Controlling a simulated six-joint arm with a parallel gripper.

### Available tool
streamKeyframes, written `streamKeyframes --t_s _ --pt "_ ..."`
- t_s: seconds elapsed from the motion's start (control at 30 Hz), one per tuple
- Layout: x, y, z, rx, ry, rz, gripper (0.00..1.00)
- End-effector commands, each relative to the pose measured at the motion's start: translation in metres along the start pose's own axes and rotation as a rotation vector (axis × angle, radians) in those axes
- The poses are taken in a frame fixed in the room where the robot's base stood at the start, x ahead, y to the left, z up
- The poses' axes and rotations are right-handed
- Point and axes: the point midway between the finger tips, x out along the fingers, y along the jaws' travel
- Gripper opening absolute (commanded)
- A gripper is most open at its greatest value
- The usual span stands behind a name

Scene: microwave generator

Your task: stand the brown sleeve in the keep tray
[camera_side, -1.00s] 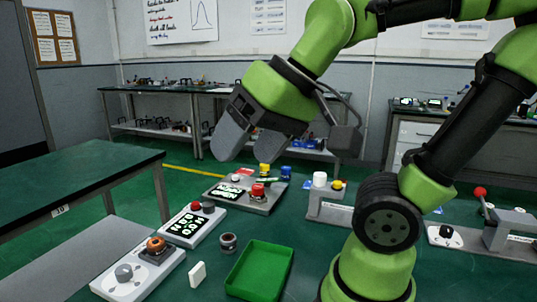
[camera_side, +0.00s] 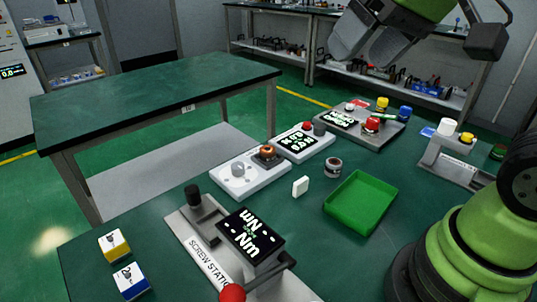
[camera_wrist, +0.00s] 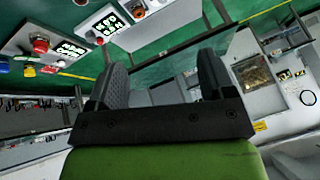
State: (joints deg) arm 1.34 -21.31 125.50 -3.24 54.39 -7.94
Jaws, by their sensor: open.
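A short, dark brownish hollow cylinder (camera_side: 332,166), apparently the brown sleeve, stands on the green table in the side view. A shallow green tray (camera_side: 361,203), apparently the keep tray, lies just right of and nearer than it; its floor looks empty. A copper-coloured ring piece (camera_side: 267,153) sits on a white module at the left. My gripper (camera_side: 367,44) is high above the table, far from sleeve and tray, its two grey fingers apart with nothing seen between them. The wrist view shows my gripper (camera_wrist: 163,62) open, with neither sleeve nor tray clearly visible.
A small white block (camera_side: 300,187) stands between tray and white module (camera_side: 238,170). A screw station (camera_side: 210,256) is at the front; yellow (camera_side: 114,244) and blue (camera_side: 130,281) blocks lie left of it. A button panel (camera_side: 360,125) is behind; a grey bracket fixture (camera_side: 449,155) stands right.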

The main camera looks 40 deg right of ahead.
Motion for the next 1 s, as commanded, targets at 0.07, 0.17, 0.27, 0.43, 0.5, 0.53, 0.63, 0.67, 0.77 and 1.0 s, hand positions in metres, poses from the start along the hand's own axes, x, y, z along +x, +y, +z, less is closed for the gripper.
streamKeyframes --t_s 0.07,0.17,0.27,0.43,0.5,0.53,0.63,0.67,0.77,1.0 --pt "0.018 0.0 -0.027 -0.042 -0.045 0.025 0.76" --pt "0.043 0.003 -0.056 -0.101 -0.096 0.051 0.76" --pt "0.076 0.008 -0.082 -0.16 -0.149 0.073 0.76" --pt "0.141 0.024 -0.111 -0.257 -0.241 0.1 0.76" --pt "0.171 0.032 -0.118 -0.298 -0.278 0.108 0.76" --pt "0.183 0.036 -0.12 -0.313 -0.294 0.11 0.76" --pt "0.219 0.049 -0.121 -0.36 -0.339 0.117 0.76" --pt "0.229 0.052 -0.121 -0.371 -0.351 0.118 0.76" --pt "0.253 0.061 -0.118 -0.403 -0.381 0.12 0.76" --pt "0.283 0.071 -0.11 -0.428 -0.406 0.12 0.76"
